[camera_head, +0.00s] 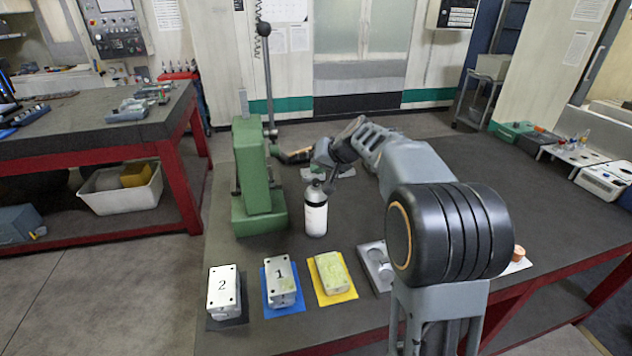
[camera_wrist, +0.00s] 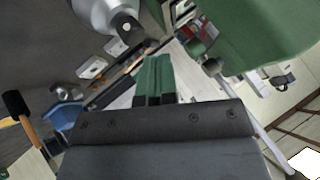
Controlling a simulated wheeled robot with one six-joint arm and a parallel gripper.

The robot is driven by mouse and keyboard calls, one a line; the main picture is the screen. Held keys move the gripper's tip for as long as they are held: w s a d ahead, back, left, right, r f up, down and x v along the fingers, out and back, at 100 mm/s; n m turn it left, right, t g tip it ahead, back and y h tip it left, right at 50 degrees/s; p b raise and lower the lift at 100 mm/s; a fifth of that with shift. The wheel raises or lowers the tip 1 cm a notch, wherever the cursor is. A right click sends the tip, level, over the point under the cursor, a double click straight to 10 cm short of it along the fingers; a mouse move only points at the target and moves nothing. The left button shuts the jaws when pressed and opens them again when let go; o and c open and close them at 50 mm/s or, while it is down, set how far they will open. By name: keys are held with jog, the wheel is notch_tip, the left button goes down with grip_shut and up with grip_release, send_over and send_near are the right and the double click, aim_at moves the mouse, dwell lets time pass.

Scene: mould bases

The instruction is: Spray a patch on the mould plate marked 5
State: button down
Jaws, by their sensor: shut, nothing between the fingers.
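A white spray bottle (camera_head: 315,212) with a dark band and narrow top stands upright on the bench beside the green press. A pale rounded body with a nozzle-like end, probably this bottle, fills the top left of the wrist view (camera_wrist: 95,18). My gripper (camera_wrist: 158,62) is shut and empty, its fingers together. In the head view my wrist is above and behind the bottle. Plate 2 (camera_head: 222,288) lies on a dark mat and plate 1 (camera_head: 281,281) on a blue mat. A yellowish, stained plate (camera_head: 330,272) lies on a yellow mat, no number readable. I see no 5.
A green press (camera_head: 249,175) with a tall lever stands left of the bottle. A grey metal block (camera_head: 374,262) is partly hidden by my arm. A copper-coloured piece (camera_head: 519,253) lies further right. Bottles and trays (camera_head: 580,152) stand at the far right.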

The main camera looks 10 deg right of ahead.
notch_tip(320, 180, up, 6)
jog(key=p, duration=0.4)
dwell(0.5)
dwell(0.4)
jog(key=s+d+f+m+g+h, duration=0.1)
jog(key=s+f+g+h, duration=0.15)
jog(key=s+f, duration=0.45)
jog(key=s+a+f+n+h, duration=0.1)
jog(key=s+n+h, duration=0.1)
jog(key=s, duration=2.1)
jog(key=shift+a+f+n+h, duration=0.15)
jog(key=shift+f+n+h, duration=0.15)
jog(key=shift+n+h, duration=0.15)
